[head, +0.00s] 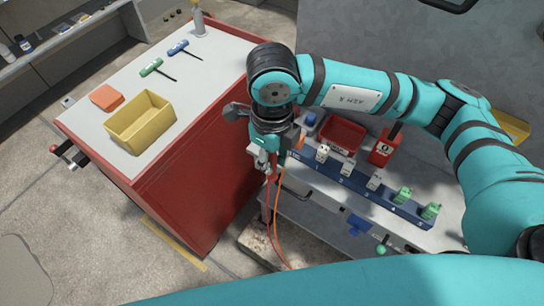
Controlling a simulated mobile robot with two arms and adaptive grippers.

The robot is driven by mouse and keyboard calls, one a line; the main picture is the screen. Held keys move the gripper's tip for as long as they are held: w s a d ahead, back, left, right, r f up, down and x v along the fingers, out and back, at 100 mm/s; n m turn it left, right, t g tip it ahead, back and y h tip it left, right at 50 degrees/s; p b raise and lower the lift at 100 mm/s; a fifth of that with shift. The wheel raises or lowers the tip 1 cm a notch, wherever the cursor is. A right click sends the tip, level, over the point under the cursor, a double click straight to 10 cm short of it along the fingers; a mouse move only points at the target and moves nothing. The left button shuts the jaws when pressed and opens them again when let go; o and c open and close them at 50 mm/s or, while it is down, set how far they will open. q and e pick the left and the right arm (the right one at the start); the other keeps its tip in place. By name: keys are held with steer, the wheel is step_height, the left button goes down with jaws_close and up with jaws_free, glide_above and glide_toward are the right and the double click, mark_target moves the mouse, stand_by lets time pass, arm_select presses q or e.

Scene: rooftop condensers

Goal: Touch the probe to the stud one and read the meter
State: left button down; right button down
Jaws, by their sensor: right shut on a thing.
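My right gripper (267,164) hangs at the left end of the bench, pointing down. It is shut on a small, mostly hidden thing with a red part, which I take to be the probe (272,177). Red and orange leads run down below it. A dark blue strip (362,192) with white marks runs along the bench. White blocks (347,167) and green blocks (403,194) stand in a row on it. I cannot tell for sure which position is stud one. A red box with a white face (383,150) stands behind the strip; I cannot tell whether it is the meter. My left gripper is out of view.
A red cabinet (196,182) with a pale top stands left of the gripper. It carries a yellow bin (141,122), an orange block (107,98) and green and blue hex keys. A red tray (343,134) sits behind the strip. Floor is clear at lower left.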

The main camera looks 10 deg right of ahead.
steer(key=shift+r+p, duration=0.7)
steer(key=shift+r, duration=1.15)
steer(key=c, duration=1.8)
jaws_free()
steer(key=shift+c, duration=0.2)
jaws_close()
